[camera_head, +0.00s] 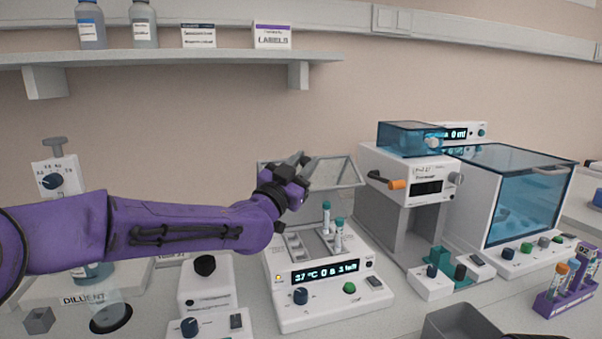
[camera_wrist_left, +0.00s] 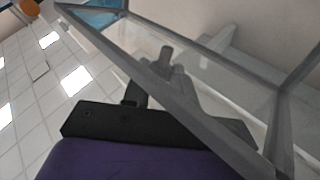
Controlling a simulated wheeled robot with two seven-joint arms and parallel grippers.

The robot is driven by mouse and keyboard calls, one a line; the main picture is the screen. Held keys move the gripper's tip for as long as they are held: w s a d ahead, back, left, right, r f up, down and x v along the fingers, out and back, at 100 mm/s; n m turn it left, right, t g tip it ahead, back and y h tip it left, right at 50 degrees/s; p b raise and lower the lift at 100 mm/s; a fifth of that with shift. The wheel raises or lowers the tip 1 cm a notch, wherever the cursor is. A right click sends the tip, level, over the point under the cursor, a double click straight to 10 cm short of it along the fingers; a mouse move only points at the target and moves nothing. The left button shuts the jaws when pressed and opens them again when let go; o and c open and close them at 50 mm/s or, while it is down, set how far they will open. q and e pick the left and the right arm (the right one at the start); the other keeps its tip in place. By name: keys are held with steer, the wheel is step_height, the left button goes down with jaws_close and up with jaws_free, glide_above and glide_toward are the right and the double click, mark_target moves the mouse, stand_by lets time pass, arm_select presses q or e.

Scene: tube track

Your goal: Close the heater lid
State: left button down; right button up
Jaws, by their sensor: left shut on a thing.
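The heater (camera_head: 325,296) is a white block with a lit display, a blue knob and a green button. Its clear, grey-framed lid (camera_head: 338,172) stands raised at the back of the heater. Two teal-capped tubes (camera_head: 326,212) stand upright in the heater's block. My left gripper (camera_head: 301,160) is at the raised lid, above the tubes, and is shut on the lid. In the left wrist view the lid's frame (camera_wrist_left: 190,88) crosses in front of the fingers (camera_wrist_left: 165,68), and its clear pane shows beyond. The exact contact is partly hidden. My right gripper is not in view.
A white device with an orange-tipped handle (camera_head: 397,184) and a blue-windowed cabinet (camera_head: 528,190) stand to the right. A purple tube rack (camera_head: 566,300) is at the front right. A grey bin (camera_head: 462,325) is at the front edge. A shelf (camera_head: 180,57) runs above, at left.

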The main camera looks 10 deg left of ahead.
arm_select(q)
steer(key=shift+s+d+f, duration=0.1)
steer(key=shift+s+f, duration=0.1)
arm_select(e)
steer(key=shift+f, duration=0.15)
arm_select(q)
steer(key=c, duration=0.9)
jaws_free()
